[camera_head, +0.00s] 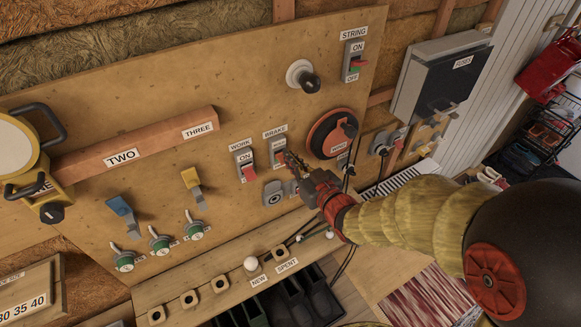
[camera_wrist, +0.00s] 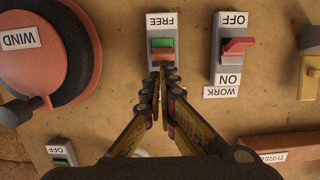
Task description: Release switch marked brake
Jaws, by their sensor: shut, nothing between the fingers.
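The switch marked BRAKE (camera_head: 279,147) sits on the wooden panel, its label above it. In the wrist view the picture is upside down and a switch plate (camera_wrist: 150,31) with the word FREE shows, with a green part and a reddish part at its middle. My gripper (camera_head: 287,156) is shut and empty, its fingertips at this switch. In the wrist view the closed fingertips (camera_wrist: 163,70) lie right at the reddish part and hide the rest of the plate. I cannot tell whether they touch it.
The WORK switch (camera_head: 246,166) with a red lever is close on the left. A round red WIND dial (camera_head: 331,134) with a dark knob is close on the right. A small grey switch plate (camera_head: 273,194) sits below. A wooden ledge (camera_head: 220,270) runs along the bottom.

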